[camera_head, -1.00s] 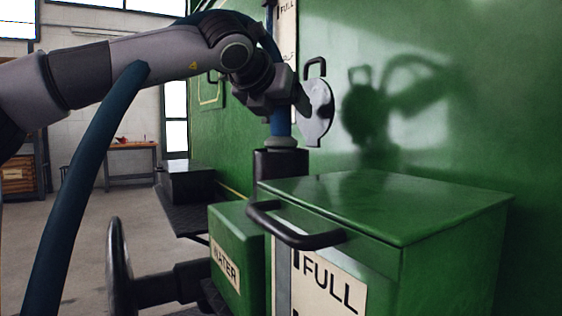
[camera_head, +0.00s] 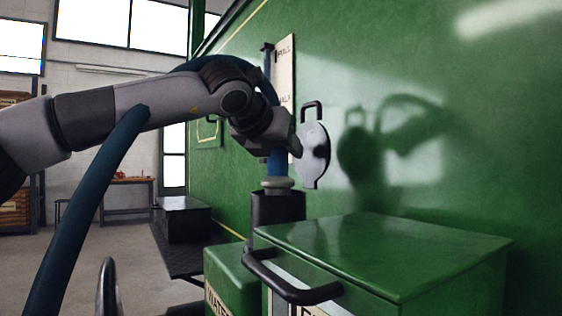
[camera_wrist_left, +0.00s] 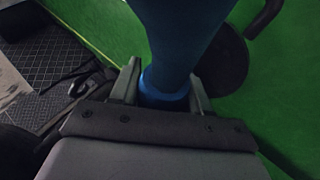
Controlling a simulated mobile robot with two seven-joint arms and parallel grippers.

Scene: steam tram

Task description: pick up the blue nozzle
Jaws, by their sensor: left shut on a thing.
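The blue nozzle (camera_head: 276,164) stands upright at the end of a dark blue hose (camera_head: 85,200). It meets a pale grey collar (camera_head: 277,183) on top of a dark upright pipe (camera_head: 277,208). My left gripper (camera_head: 277,143) is around the nozzle just above the collar. In the left wrist view its two fingers (camera_wrist_left: 162,92) are closed on either side of the nozzle (camera_wrist_left: 165,88). The hose rises from the grip, loops over my left arm and hangs at the left. I cannot tell whether the nozzle's lower end is inside the pipe. My right gripper is not in view.
A green box (camera_head: 400,255) with a black handle (camera_head: 290,285) stands in front of the pipe. A round grey lid (camera_head: 315,160) sits just right of the gripper by the green wall (camera_head: 420,130). A handwheel (camera_head: 107,285) is at lower left. Open floor lies at the left.

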